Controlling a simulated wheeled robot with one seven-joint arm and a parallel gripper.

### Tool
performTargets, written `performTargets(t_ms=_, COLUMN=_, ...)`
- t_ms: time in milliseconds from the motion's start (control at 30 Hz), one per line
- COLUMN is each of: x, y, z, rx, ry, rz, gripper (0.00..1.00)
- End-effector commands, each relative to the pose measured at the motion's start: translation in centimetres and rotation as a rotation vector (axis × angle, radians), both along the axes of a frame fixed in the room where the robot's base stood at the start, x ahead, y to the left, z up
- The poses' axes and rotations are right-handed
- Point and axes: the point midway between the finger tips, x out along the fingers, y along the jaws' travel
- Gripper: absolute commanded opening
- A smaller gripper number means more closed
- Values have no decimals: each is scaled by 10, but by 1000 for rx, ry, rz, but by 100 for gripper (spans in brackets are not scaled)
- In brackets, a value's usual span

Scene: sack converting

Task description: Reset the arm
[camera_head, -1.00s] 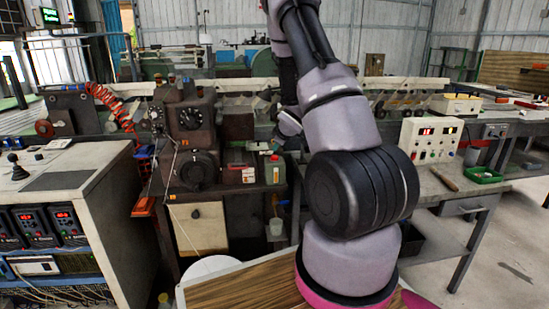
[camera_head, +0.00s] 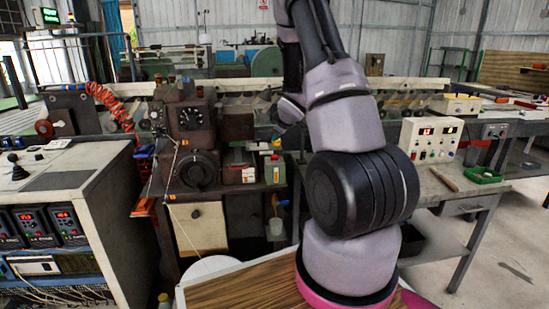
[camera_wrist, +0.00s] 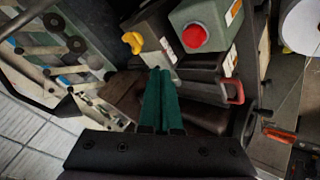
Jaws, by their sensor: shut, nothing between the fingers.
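My arm (camera_head: 340,105) stands upright in the head view, bent at the black joint, its upper part leaving the top of the picture. My gripper (camera_wrist: 159,74) shows in the wrist view as two dark green fingers side by side, shut with nothing between them. The fingers point toward a machine area with a grey-green container with a red cap (camera_wrist: 194,36) just beyond and to their right. In the head view my gripper is small beside the machinery, and its fingers are hard to make out.
A dark machine with dials (camera_head: 190,125) stands left of my arm. A grey control cabinet (camera_head: 65,190) is at far left. A workbench (camera_head: 450,185) with a control box (camera_head: 430,138) and a green tray (camera_head: 483,175) is at right. Open floor lies at far right.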

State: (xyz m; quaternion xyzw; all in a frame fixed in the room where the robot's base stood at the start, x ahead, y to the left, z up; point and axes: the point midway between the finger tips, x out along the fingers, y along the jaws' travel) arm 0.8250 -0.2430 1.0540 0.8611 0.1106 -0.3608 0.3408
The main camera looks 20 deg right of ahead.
Motion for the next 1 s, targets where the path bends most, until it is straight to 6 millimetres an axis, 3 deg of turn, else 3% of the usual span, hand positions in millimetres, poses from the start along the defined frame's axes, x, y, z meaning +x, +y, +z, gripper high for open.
performTargets(t_ms=333, x=-1, y=0, z=8, rx=6, ry=-5, rz=-15, gripper=0)
performTargets(t_ms=433, x=-6, y=2, z=33, rx=28, ry=-16, rz=-71, gripper=0)
performTargets(t_ms=533, x=-19, y=7, z=73, rx=77, ry=-29, rz=-164, gripper=0)
performTargets(t_ms=667, x=-50, y=18, z=128, rx=171, ry=-36, rz=-308, gripper=0)
performTargets(t_ms=800, x=-93, y=37, z=176, rx=292, ry=-28, rz=-441, gripper=0)
performTargets(t_ms=1000, x=-168, y=76, z=228, rx=482, ry=12, rz=-585, gripper=0)
